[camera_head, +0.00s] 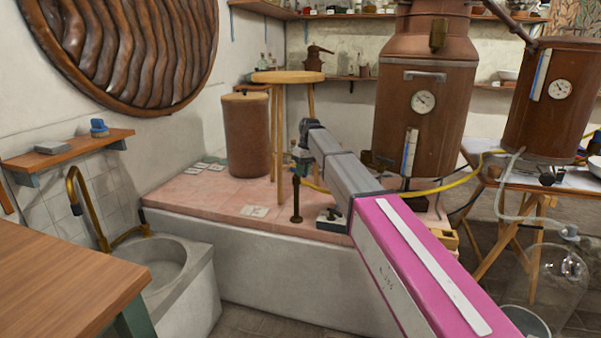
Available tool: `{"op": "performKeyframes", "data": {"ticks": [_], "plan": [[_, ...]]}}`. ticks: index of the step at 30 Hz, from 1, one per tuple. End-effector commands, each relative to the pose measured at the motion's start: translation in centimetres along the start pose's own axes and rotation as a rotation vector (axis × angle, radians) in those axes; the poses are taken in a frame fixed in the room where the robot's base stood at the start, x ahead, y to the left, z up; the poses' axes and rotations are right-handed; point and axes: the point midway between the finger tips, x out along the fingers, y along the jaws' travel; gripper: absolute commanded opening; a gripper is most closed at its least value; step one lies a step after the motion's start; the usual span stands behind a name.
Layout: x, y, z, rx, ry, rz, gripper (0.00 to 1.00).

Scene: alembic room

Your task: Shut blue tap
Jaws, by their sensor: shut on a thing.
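My arm reaches from the lower right to the pink-tiled counter. My gripper (300,158) is at its far end, shut at the top of a thin dark upright pipe (296,200) that rises from a round foot on the tiles. The blue tap's handle is mostly hidden by the gripper at the top of this pipe. I cannot tell its turn angle.
A tall wooden stool (288,77) and a brown cylinder (246,135) stand close behind the gripper. A large copper still (425,120) is to the right, with a yellow hose (440,187). A stone sink (160,262) with a brass faucet (78,195) is at left.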

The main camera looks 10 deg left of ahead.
Motion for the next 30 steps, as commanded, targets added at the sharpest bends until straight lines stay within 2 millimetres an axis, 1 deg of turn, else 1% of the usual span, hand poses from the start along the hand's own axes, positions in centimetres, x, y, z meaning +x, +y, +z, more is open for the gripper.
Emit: {"op": "performKeyframes", "data": {"ticks": [6, 15, 22, 30], "plan": [[-0.2, 0.9, -0.3, -0.198, -0.040, 0.002, 0.00], [-0.4, 1.6, -0.7, -0.428, -0.085, 0.002, 0.00], [-0.4, 1.9, -0.9, -0.538, -0.106, 0.001, 0.00], [-0.5, 2.1, -1.0, -0.592, -0.117, 0.002, 0.00]]}}
